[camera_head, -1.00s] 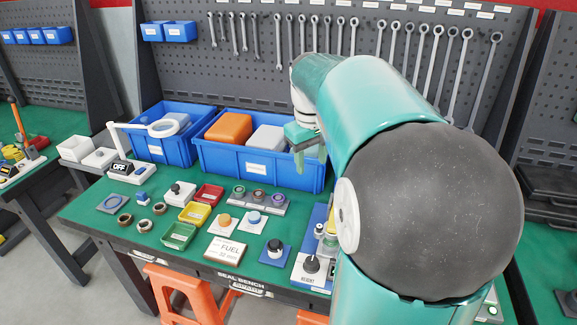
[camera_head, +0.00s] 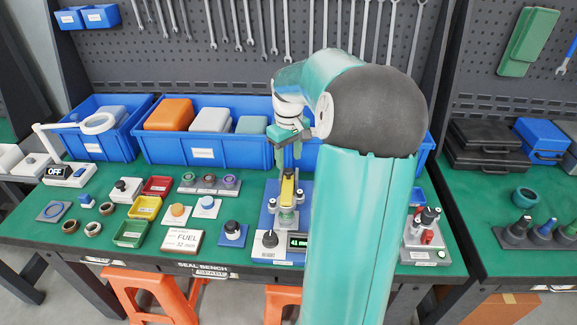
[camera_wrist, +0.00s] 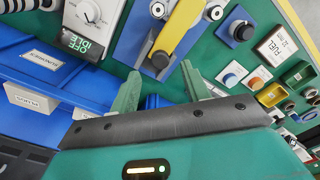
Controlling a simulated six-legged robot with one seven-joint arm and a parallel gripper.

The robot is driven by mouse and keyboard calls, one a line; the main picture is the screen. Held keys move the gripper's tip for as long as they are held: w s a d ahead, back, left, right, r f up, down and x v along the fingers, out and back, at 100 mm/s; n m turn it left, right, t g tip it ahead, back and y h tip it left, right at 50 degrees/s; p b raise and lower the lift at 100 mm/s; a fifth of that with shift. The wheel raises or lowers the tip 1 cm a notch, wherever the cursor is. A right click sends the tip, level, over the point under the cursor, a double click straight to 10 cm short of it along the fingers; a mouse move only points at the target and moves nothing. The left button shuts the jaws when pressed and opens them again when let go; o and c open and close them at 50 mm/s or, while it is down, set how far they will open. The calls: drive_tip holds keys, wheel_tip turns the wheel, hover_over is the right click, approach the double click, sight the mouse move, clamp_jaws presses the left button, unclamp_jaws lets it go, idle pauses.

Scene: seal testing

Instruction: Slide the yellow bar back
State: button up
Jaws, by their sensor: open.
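The yellow bar (camera_head: 287,190) lies on top of a fixture with a blue base plate (camera_head: 266,218) near the middle of the green bench. In the wrist view the yellow bar (camera_wrist: 180,28) slants across the blue base, just beyond the fingertips. My gripper (camera_head: 289,156) is open and empty, above the back end of the bar and apart from it. The open gripper fingers also show in the wrist view (camera_wrist: 163,86), with nothing between them. My arm hides part of the bench to the right of the fixture.
Blue bins (camera_head: 205,150) with boxes line the back of the bench. A black knob (camera_head: 270,238) and a lit display (camera_head: 297,241) are at the fixture's front. Small coloured trays (camera_head: 145,207) and knobs stand to its left. Wrenches hang behind.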

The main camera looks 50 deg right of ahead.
sight(289, 169)
wheel_tip(289, 169, down, 4)
drive_tip(key=shift+f, duration=0.1)
clamp_jaws()
